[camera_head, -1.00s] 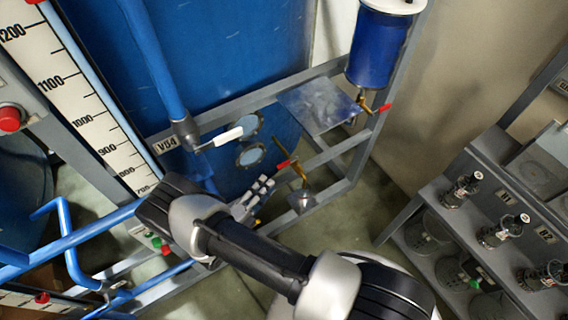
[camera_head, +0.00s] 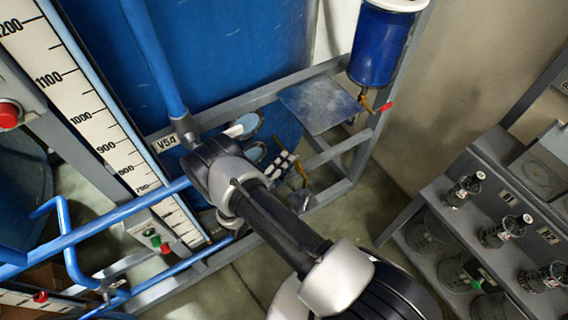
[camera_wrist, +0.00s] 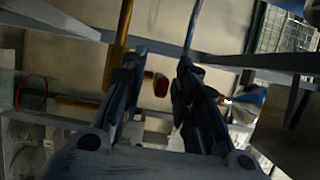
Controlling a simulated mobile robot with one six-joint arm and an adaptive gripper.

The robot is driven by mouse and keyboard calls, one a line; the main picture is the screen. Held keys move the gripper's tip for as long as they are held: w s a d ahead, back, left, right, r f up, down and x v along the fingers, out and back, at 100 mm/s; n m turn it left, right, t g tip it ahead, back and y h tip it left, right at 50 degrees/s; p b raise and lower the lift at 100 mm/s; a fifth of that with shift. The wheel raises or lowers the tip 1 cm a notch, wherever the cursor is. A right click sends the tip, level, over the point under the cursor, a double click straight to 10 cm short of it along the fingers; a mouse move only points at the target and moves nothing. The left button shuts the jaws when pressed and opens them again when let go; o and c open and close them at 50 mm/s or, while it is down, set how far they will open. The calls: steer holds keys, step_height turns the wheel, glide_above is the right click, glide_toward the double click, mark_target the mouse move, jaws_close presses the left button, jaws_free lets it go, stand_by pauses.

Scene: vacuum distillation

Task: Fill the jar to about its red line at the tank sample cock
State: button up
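My gripper (camera_wrist: 170,72) is open, its two fingers apart, with a red handle tip (camera_wrist: 160,85) showing between them near the left finger. I cannot tell whether they touch. The brass sample cock (camera_wrist: 118,45) passes close beside the left finger in the wrist view, and its brass spout (camera_wrist: 75,102) runs left. At the spout's end is a clear glass shape with a red ring (camera_wrist: 32,95), which looks like the jar. In the head view my gripper (camera_head: 283,165) is at the brass cock (camera_head: 303,192) and hides its red handle. The jar is not clear there.
A steel plate (camera_head: 320,104) and a blue vessel (camera_head: 380,45) with another red-handled valve (camera_head: 384,107) stand behind. A grey frame rail (camera_head: 345,150) runs close by. Floor between (camera_head: 385,195) is clear.

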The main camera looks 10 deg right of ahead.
jaws_close()
